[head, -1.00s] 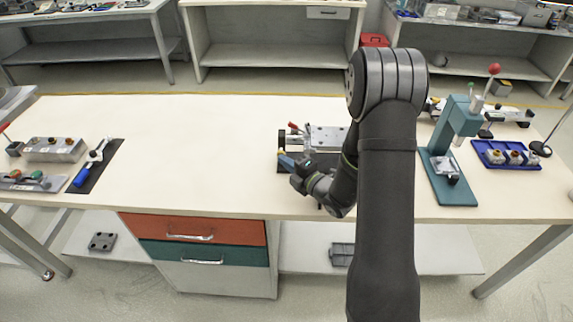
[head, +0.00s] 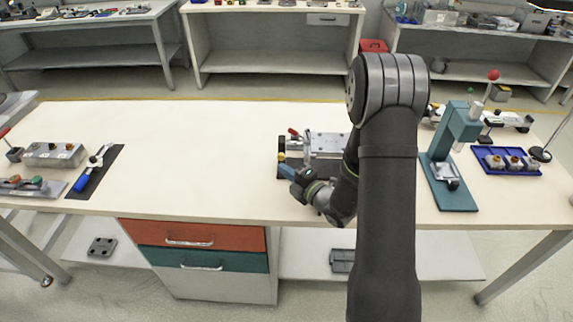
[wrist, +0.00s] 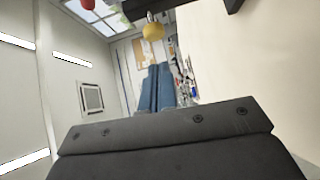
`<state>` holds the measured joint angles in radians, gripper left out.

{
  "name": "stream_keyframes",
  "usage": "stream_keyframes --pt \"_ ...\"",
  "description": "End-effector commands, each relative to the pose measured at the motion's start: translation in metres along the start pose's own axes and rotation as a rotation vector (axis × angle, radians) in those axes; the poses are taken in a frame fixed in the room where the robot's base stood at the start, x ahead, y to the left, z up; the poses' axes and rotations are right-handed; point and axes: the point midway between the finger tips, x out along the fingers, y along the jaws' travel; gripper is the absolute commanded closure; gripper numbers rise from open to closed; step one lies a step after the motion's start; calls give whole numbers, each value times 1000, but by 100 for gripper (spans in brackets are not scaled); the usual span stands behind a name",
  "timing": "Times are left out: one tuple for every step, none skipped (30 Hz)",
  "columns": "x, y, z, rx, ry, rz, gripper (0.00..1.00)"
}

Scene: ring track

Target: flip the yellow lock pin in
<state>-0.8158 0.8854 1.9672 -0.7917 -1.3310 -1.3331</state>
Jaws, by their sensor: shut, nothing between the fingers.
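The yellow lock pin shows as a small yellow knob (head: 282,157) at the left end of a grey metal fixture (head: 328,143) on the bench. In the wrist view the yellow knob (wrist: 153,31) is a ball on a short stem, just beyond my fingertips. My gripper (head: 286,171) has blue fingers, pressed together and empty, just on the near side of the knob. In the wrist view the gripper (wrist: 155,72) points toward the knob; I cannot tell whether they touch. My arm hides the fixture's right end.
A red-tipped handle (head: 294,132) rises at the fixture's left rear; a red ball (wrist: 88,4) tops the wrist view. A teal press (head: 455,150) and blue tray (head: 506,162) stand right.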

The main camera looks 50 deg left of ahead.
Motion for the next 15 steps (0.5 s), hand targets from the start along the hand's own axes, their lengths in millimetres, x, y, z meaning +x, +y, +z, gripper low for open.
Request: stream_keyframes --pt "-10 -1 -8 4 0 -4 100" --pt "-19 -1 -4 4 -5 -3 100" --pt "-29 0 -4 3 -5 -3 100" --pt "-37 0 -4 3 -6 -3 100" --pt "-44 0 -4 3 -5 -2 100" --pt "-52 0 -4 4 -5 -2 100" --pt "-59 0 -4 4 -5 -2 100" --pt "-65 0 -4 3 -4 -2 100" --pt "-72 0 -4 3 -4 -2 100" --pt "-77 0 -4 2 -3 -2 100" --pt "-82 -1 -4 3 -3 -2 100" --pt "-87 -1 -5 4 -3 -3 100" --pt "-90 -1 -5 3 -2 -2 100" --pt "-93 -1 -5 3 -2 -2 100" --pt "-97 0 -5 3 -2 -1 100"
